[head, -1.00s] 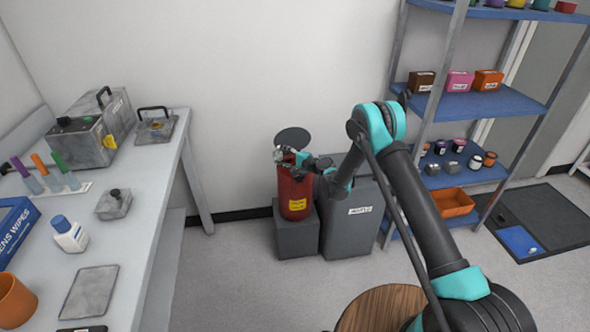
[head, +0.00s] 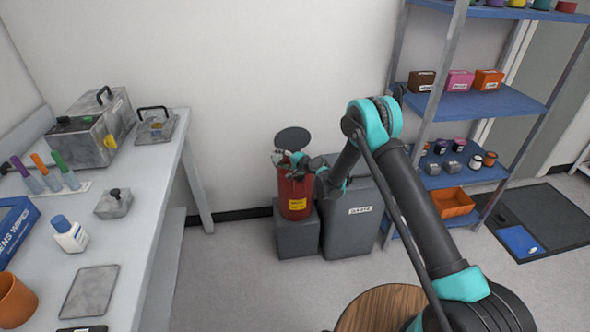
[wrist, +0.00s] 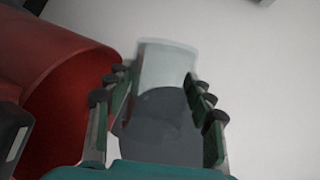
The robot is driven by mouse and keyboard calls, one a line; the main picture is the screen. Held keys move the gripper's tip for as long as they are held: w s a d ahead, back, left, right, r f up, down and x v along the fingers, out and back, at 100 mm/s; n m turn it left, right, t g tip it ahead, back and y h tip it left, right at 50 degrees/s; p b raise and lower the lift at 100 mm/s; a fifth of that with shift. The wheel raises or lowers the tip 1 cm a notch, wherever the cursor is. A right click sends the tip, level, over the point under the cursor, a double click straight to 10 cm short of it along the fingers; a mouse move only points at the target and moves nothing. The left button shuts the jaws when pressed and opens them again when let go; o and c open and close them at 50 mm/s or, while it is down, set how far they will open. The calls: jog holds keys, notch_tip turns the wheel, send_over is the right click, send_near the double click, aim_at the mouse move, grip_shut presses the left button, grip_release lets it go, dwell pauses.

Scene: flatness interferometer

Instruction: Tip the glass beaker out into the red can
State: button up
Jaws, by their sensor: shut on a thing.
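The red can (head: 296,197), with a yellow label, stands on a grey block, its dark round lid (head: 293,139) raised behind the mouth. Its red wall fills the left of the wrist view (wrist: 65,95). My gripper (head: 288,163) is over the can's mouth. In the wrist view, my gripper (wrist: 156,76) is shut on the clear glass beaker (wrist: 167,62), with a finger on each side. The beaker is beside the can's rim in that view. A dark rounded shape shows between the fingers. I cannot tell the beaker's contents or exact tilt.
A grey bin (head: 350,218) stands right of the can, close under my arm. A blue shelf rack (head: 480,105) is farther right. A workbench (head: 150,215) with boxes and bottles runs along the left. A wooden round top (head: 375,308) is in front.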

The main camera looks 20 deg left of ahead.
aim_at(276, 162)
jog(key=shift+s+a+r+n+h, duration=0.3)
jog(key=shift+s+a+r+n, duration=0.1)
jog(key=shift+s+a, duration=0.25)
jog(key=shift+f+n+t+h, duration=0.3)
jog(key=shift+f+n, duration=0.15)
jog(key=shift+n, duration=0.05)
jog(key=shift+r+n+t+h, duration=0.3)
jog(key=shift+n+h, duration=0.2)
jog(key=shift+n, duration=0.2)
jog(key=shift+f+n+t+h+b, duration=0.4)
jog(key=shift+f+n, duration=0.1)
jog(key=shift+n, duration=0.1)
jog(key=shift+s+a+r+n+h, duration=0.1)
jog(key=shift+s+r+n+h, duration=0.05)
jog(key=shift+r+n+h, duration=0.3)
jog(key=shift+s+a+f+n+t, duration=0.35)
jog(key=shift+f+n+t, duration=0.15)
jog(key=shift+t, duration=0.1)
jog(key=shift+s+a+f+n+t+h+b, duration=0.4)
jog(key=shift+s+a+f+n+t+h, duration=0.2)
jog(key=shift+n, duration=0.35)
jog(key=shift+s+a+f+n+t+h+b, duration=0.5)
jog(key=shift+n+t, duration=0.2)
jog(key=shift+n, duration=0.2)
